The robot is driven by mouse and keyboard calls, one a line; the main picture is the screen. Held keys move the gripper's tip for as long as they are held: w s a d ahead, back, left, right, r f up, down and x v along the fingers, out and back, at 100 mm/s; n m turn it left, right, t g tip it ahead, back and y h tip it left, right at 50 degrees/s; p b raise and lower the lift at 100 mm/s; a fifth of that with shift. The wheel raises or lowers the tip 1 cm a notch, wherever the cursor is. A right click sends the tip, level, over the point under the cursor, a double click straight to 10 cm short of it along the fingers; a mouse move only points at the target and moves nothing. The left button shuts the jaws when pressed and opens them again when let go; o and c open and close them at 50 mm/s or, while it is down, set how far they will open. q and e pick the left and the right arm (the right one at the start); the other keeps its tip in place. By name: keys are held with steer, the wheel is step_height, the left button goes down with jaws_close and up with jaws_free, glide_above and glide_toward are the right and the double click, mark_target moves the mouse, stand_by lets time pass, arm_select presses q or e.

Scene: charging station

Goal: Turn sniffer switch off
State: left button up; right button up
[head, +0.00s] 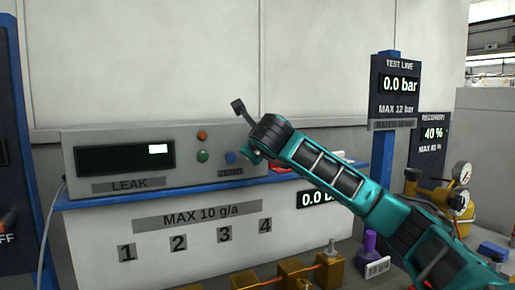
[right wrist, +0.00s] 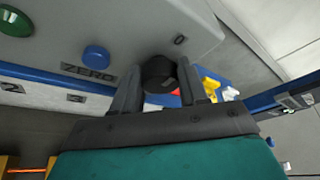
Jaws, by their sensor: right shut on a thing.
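The sniffer unit is a grey box (head: 95,181) labelled LEAK on a blue-edged shelf, with a dark display (head: 124,158). It carries a red button (head: 202,135), a green button (head: 203,156) and a blue button (head: 230,157). In the right wrist view, a round black switch knob (right wrist: 158,74) sits on the box's face, near a 0 mark. My right gripper (right wrist: 161,84) is shut on this knob, a finger on each side. In the head view my right gripper (head: 258,154) covers the box's right end and hides the knob. My left gripper is not in view.
A blue post with a 0.0 bar display (head: 400,85) stands to the right. Yellow gauge fittings (head: 455,190), a purple part (head: 370,243) and brass blocks (head: 292,270) stand lower down.

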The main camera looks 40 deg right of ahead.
stand_by(0.5)
steer(key=o, duration=1.1)
steer(key=shift+c, duration=0.2)
steer(key=b+v, duration=0.1)
steer(key=v, duration=1.2)
steer(key=shift+b, duration=0.3)
steer(key=shift+f, duration=0.15)
